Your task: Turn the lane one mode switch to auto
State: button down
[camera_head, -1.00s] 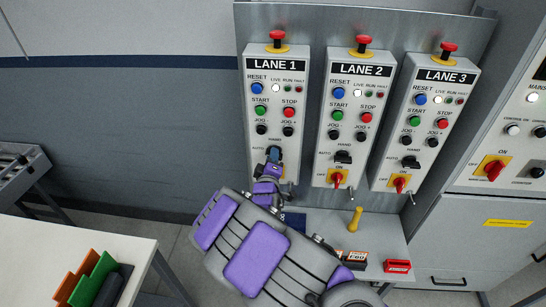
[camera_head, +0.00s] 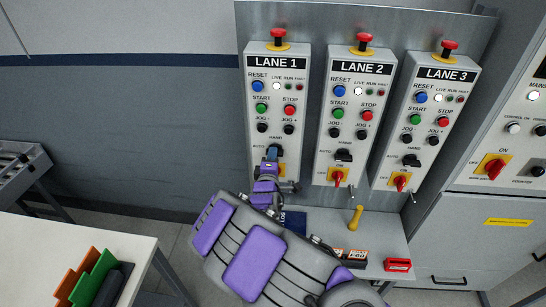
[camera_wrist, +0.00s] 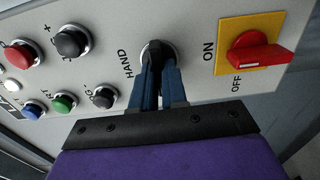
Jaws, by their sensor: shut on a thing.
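The lane one mode switch is a black knob under the HAND label on the LANE 1 panel (camera_head: 257,180). In the head view my gripper (camera_head: 272,153) covers most of it from the front and below. In the wrist view the rounded top of the switch (camera_wrist: 157,46) shows between and beyond my gripper's blue fingers (camera_wrist: 158,68). The fingers are shut on the switch, one on each side. The HAND label shows beside it in the wrist view. The pointing direction of the knob is hidden by the fingers.
LANE 2 (camera_head: 357,68) and LANE 3 (camera_head: 445,75) panels stand to the right. A red ON/OFF switch (camera_wrist: 258,54) on a yellow plate sits close to my gripper. Jog buttons (camera_wrist: 72,41) are on the other side. A shelf (camera_head: 385,232) with a yellow-handled item lies below.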

jog(key=c, duration=1.6)
grip_release()
jog(key=o, duration=0.4)
jog(key=shift+w+a+f, duration=0.15)
jog(key=shift+a, duration=0.1)
jog(key=shift+o, duration=0.2)
jog(key=s+p, duration=0.8)
jog(key=s, duration=0.9)
jog(key=shift+s+a, duration=0.2)
jog(key=shift+a, duration=0.15)
